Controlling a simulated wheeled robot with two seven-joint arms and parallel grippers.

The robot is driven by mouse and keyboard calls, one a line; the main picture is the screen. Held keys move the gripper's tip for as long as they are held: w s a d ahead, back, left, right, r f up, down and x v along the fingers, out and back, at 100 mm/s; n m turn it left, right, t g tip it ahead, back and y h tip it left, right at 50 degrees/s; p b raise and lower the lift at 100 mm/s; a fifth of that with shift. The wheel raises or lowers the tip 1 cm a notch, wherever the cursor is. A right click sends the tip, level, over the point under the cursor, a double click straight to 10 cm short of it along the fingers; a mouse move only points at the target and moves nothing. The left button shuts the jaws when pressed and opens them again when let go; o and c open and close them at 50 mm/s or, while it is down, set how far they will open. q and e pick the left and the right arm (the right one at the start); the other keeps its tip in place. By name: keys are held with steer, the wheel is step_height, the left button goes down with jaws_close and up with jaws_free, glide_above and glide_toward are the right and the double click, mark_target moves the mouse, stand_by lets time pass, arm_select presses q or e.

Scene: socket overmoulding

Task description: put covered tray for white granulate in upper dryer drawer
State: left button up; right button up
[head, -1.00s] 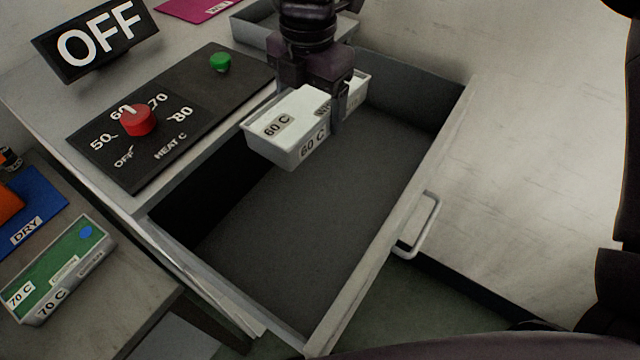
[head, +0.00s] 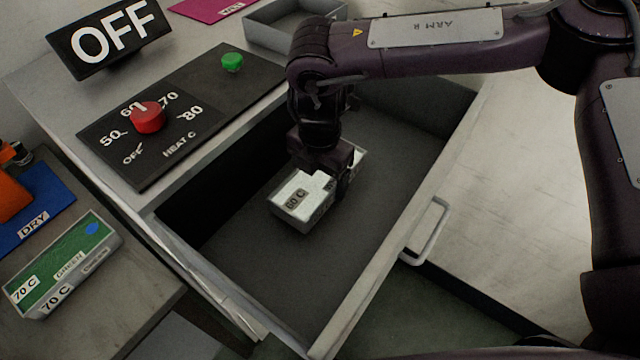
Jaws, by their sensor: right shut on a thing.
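The covered tray for white granulate (head: 291,211) is a small white box with a white lid and "60 C" labels. It is inside the open upper dryer drawer (head: 235,262), over the dark floor in its middle. I cannot tell whether it touches the floor. My right gripper (head: 335,190) points down from above and is shut on the tray, hiding its far right part. My left gripper is not in view.
The dryer top carries a red heat knob (head: 148,117), a green button (head: 232,62) and an OFF sign (head: 110,40). A grey open tray (head: 262,35) stands behind. A green-lidded "70 C" tray (head: 62,265) and a blue DRY mat (head: 35,222) lie at left. Free drawer floor surrounds the white tray.

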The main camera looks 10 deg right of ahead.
mark_target(320, 187)
steer(key=shift+f, duration=1.55)
steer(key=shift+f, duration=0.1)
steer(key=o, duration=1.3)
steer(key=shift+o, duration=0.2)
step_height(320, 187, up, 12)
steer(key=shift+r+b, duration=0.2)
steer(key=shift+b, duration=0.2)
